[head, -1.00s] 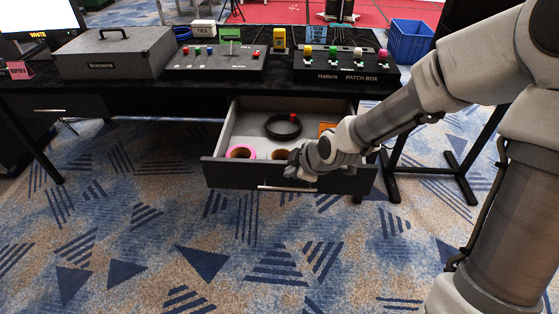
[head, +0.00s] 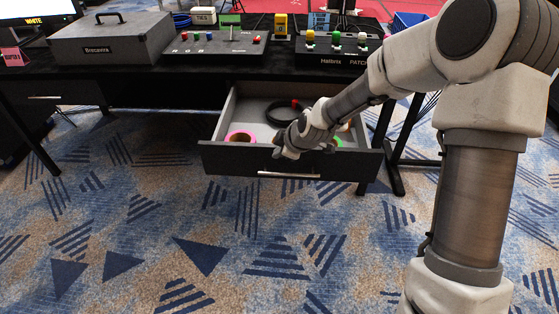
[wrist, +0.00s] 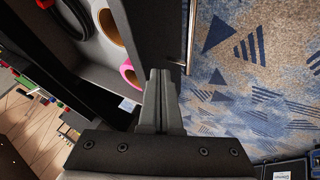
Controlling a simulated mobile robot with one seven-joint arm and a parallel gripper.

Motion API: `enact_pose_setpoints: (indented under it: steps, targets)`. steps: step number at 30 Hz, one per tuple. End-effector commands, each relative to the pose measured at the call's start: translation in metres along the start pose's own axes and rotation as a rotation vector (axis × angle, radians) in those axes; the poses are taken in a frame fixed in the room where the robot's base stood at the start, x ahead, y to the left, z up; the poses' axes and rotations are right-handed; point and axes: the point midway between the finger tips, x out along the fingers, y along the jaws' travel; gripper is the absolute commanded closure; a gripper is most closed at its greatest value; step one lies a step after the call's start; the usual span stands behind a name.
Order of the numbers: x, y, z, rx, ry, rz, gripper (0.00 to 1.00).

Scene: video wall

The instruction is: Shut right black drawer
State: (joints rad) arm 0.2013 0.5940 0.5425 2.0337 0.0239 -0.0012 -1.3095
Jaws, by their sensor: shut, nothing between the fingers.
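The right black drawer (head: 222,158) hangs open below the black desk in the head view. Its front panel has a silver bar handle (head: 289,174). Inside lie a black coil (head: 284,112), a pink tape roll (head: 240,136) and a green roll, partly hidden by my arm. My gripper (head: 284,147) is at the top of the drawer front, near its middle, above the handle. In the wrist view my gripper (wrist: 158,78) has its fingers together with nothing between them, beside the drawer front. I cannot tell whether it touches the panel.
On the desk (head: 150,78) stand a grey case (head: 112,42), a grey control box (head: 215,47) and a black patch box (head: 330,46). A shut left drawer (head: 45,92) is at the far left. Patterned carpet (head: 150,210) in front is clear.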

Motion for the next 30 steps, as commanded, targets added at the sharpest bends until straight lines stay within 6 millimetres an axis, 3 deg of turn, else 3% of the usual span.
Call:
enact_pose_setpoints:
  steps: [19, 23, 30]
  targets:
    - [0.005, 0.011, 0.000, 0.000, 0.000, 0.000, 1.00]
    - [0.012, 0.023, 0.000, 0.001, 0.001, 0.000, 1.00]
    - [0.034, 0.065, 0.000, 0.000, 0.001, 0.001, 1.00]
